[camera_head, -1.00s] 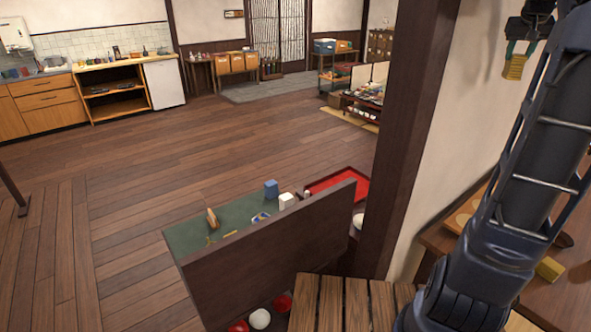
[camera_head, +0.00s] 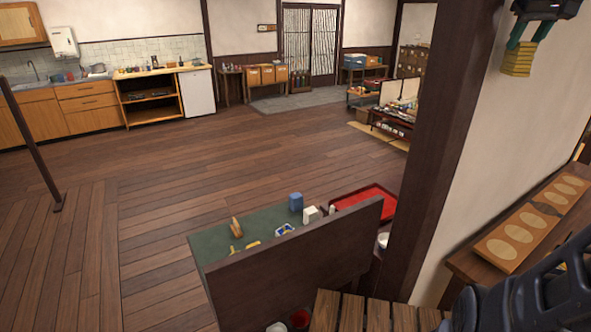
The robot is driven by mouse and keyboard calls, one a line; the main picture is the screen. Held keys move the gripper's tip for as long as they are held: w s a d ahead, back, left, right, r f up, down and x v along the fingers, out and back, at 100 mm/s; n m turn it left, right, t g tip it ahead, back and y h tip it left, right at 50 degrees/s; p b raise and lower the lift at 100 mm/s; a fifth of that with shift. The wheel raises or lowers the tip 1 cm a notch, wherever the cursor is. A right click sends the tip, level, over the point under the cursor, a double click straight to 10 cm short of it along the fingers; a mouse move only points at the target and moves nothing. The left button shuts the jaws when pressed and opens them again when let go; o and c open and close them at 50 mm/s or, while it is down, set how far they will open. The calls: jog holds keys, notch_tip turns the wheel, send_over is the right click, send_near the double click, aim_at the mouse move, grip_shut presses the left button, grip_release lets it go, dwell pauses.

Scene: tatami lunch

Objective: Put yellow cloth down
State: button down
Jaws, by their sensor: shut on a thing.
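The yellow cloth (camera_head: 516,63) is a small folded, ribbed-looking piece at the upper right of the head view. My gripper (camera_head: 521,45) points down with its green fingers shut on the top of the cloth. The cloth hangs in the air in front of the pale wall, apart from any surface. The upper part of my gripper is cut off by the top edge.
A wooden board with several pale ovals (camera_head: 497,248) lies on a brown table (camera_head: 462,265) at right. A dark post (camera_head: 452,140) stands left of it. A green-topped counter (camera_head: 215,247) with small items and a red tray (camera_head: 382,191) sits behind a brown panel (camera_head: 300,265). Open floor lies beyond.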

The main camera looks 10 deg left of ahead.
jog(key=s+a+r+n+y, duration=0.1)
jog(key=s+a+r+n, duration=0.2)
jog(key=s+a, duration=0.6)
jog(key=s+a+r+n+y, duration=0.15)
jog(key=s+a, duration=0.25)
jog(key=a, duration=0.5)
jog(key=w+a+n, duration=0.2)
jog(key=w+a, duration=0.5)
jog(key=a, duration=0.3)
jog(key=w+a+f+n+g+y, duration=0.1)
jog(key=w+a+f+n+y, duration=0.1)
jog(key=w+a+f, duration=1.75)
jog(key=s+a+f+m+h, duration=0.1)
jog(key=a+f+m, duration=0.1)
jog(key=a+f, duration=0.7)
jog(key=s+a+f+m, duration=0.15)
jog(key=a+f, duration=0.35)
jog(key=f, duration=0.8)
jog(key=a+f+m+h, duration=0.1)
jog(key=a+f+m, duration=0.1)
jog(key=a+f, duration=0.65)
jog(key=f, duration=0.7)
jog(key=d+f, duration=0.1)
jog(key=f, duration=0.6)
jog(key=d+f, duration=0.1)
jog(key=f, duration=0.7)
